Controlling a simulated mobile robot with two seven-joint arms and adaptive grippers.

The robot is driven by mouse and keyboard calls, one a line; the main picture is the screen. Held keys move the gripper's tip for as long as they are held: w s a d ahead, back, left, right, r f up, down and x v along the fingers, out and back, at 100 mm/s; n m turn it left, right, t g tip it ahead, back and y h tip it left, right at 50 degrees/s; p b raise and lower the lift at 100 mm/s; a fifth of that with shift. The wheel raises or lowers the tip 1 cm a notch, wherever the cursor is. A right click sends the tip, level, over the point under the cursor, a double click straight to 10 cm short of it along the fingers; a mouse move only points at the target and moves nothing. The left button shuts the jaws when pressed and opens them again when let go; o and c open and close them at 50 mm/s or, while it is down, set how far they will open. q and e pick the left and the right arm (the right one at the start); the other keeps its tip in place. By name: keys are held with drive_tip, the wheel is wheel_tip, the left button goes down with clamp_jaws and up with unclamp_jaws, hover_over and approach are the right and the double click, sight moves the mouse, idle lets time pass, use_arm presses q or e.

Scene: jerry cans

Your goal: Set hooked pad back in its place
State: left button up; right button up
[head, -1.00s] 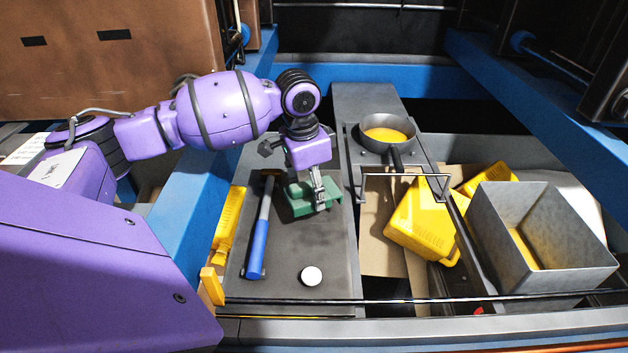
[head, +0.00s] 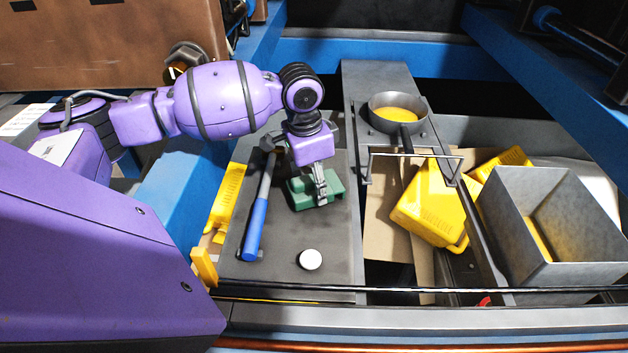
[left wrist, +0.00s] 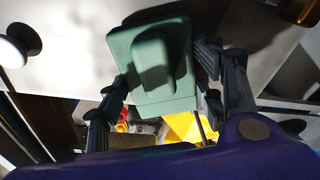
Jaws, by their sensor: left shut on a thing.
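The green hooked pad (head: 300,196) is on or just above the dark grey board, right of the blue-handled hammer. My left gripper (head: 321,198) reaches down over it and is shut on it. In the left wrist view the pad (left wrist: 152,65) shows its raised block, with the left gripper's fingers (left wrist: 170,92) on either side. I cannot tell whether the pad's underside touches the board. My right gripper is not in view.
The hammer (head: 257,228) lies left of the pad, and a white round knob (head: 311,260) is in front. A pan (head: 405,132) with yellow contents stands behind right. Yellow containers (head: 425,210) and a grey metal box (head: 507,222) are at right. The board (head: 285,268) has free room in front.

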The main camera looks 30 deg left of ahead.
use_arm(q)
drive_tip(key=shift+f, duration=0.35)
drive_tip(key=shift+f, duration=0.2)
drive_tip(key=o, duration=1.8)
drive_tip(key=shift+c, duration=0.2)
drive_tip(key=shift+r, duration=0.1)
drive_tip(key=r, duration=0.4)
drive_tip(key=s+r, duration=0.1)
drive_tip(key=r, duration=0.6)
drive_tip(key=shift+s+a+r, duration=0.15)
drive_tip(key=shift+a+r, duration=0.1)
drive_tip(key=shift+r, duration=0.15)
drive_tip(key=shift+s+f, duration=0.1)
drive_tip(key=shift+f, duration=0.05)
